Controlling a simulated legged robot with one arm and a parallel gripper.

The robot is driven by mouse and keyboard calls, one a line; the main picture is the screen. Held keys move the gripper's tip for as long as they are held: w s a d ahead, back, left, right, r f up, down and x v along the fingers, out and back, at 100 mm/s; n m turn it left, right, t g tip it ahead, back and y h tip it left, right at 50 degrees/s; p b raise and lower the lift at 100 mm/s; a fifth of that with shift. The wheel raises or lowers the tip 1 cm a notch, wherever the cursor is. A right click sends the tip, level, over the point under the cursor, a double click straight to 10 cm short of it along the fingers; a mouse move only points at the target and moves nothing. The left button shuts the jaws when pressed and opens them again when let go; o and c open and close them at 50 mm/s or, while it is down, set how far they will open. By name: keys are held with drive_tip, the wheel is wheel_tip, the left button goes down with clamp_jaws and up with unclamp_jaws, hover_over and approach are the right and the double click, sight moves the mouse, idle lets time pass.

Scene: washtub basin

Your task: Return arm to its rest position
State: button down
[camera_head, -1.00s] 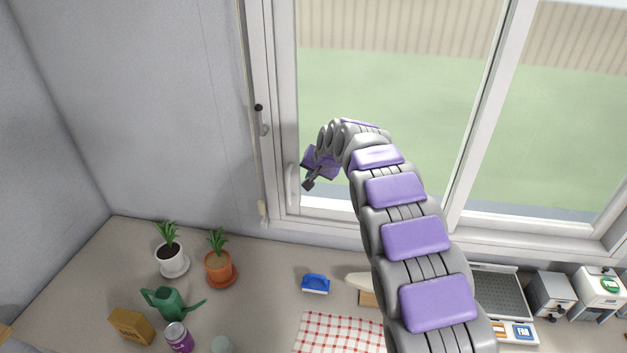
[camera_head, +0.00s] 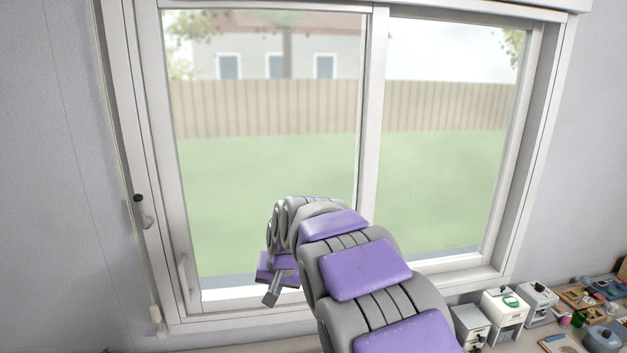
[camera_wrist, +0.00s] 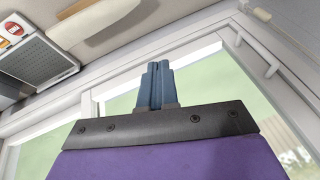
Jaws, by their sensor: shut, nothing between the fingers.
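My gripper (camera_head: 271,297) is at the end of my purple and grey segmented arm, in front of the lower left part of the window (camera_head: 270,170) in the head view. Its fingers point down and slightly left, and it holds nothing. In the wrist view, the two blue-grey fingers of my gripper (camera_wrist: 157,85) are pressed together, with the window frame (camera_wrist: 110,90) behind them. My arm curves up from the bottom of the head view and bends over to the left. Its lower part is out of the picture.
Small white and grey boxes (camera_head: 505,306) and other small items stand on the counter at the lower right. A window handle (camera_head: 186,282) is left of my gripper. In the wrist view, a dark ribbed tray (camera_wrist: 37,62) lies at upper left.

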drive_tip(key=s+d+f+g+h+b, duration=0.1)
drive_tip(key=s+d+f+b, duration=0.25)
drive_tip(key=s+d, duration=0.55)
drive_tip(key=s+d+f+g+h+b, duration=0.1)
drive_tip(key=s+d+f+b, duration=0.25)
drive_tip(key=s+d, duration=0.6)
drive_tip(key=s+d+f+g+b, duration=0.1)
drive_tip(key=s+f, duration=0.4)
drive_tip(key=s, duration=0.7)
drive_tip(key=s+d+f+g+b, duration=0.2)
drive_tip(key=s+d+f+b, duration=0.2)
drive_tip(key=s, duration=0.8)
drive_tip(key=shift+s+d+f+h, duration=0.2)
drive_tip(key=shift+d+f+h, duration=0.2)
drive_tip(key=shift+f, duration=0.9)
drive_tip(key=shift+d, duration=0.3)
